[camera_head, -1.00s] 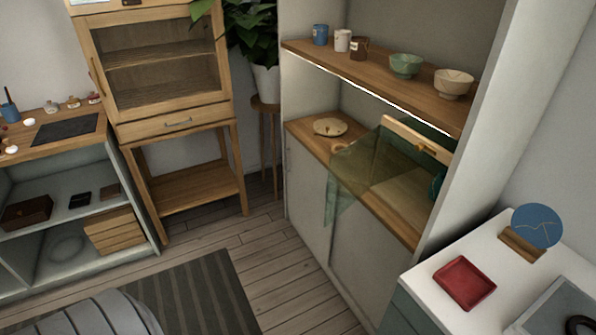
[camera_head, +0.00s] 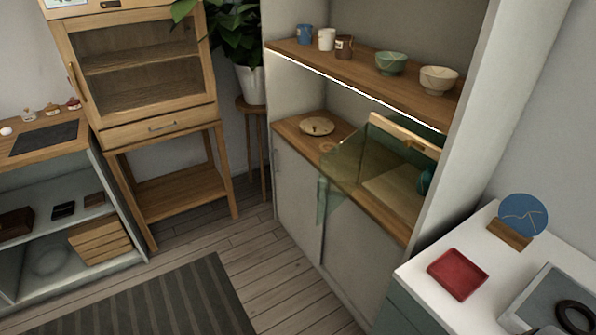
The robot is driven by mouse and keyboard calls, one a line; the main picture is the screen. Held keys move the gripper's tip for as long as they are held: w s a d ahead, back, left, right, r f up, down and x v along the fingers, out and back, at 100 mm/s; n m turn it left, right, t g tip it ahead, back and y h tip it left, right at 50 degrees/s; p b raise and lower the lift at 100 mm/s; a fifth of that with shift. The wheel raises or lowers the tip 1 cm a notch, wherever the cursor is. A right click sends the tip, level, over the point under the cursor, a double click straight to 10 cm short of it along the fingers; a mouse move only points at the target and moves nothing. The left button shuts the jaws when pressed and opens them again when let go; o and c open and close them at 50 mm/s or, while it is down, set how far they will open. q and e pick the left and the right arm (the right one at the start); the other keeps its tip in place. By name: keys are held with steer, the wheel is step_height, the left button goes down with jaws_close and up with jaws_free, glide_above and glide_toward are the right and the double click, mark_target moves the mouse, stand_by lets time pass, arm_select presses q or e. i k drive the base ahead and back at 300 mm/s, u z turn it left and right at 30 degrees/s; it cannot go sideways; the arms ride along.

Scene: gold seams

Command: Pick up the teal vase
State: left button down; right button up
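A teal object (camera_head: 425,179), which looks like the vase, stands on the wooden counter of the tall shelf unit, at the right end of the lower niche. Only a small part of it shows, since the unit's right side wall and a greenish glass case hide the rest. Neither of my grippers is in view.
A greenish glass panel (camera_head: 347,160) with a wooden top bar (camera_head: 403,136) stands at the counter's front. A beige plate (camera_head: 317,126) lies left of it. Cups and bowls line the shelf above. A red tray (camera_head: 458,274) sits on the white cabinet. Floor before the unit is clear.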

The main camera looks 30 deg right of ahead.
mark_target(425, 180)
steer(key=u, duration=0.05)
steer(key=i, duration=2.1)
steer(key=z, duration=2.8)
steer(key=k, duration=0.5)
steer(key=z, duration=2.35)
steer(key=i, duration=1.15)
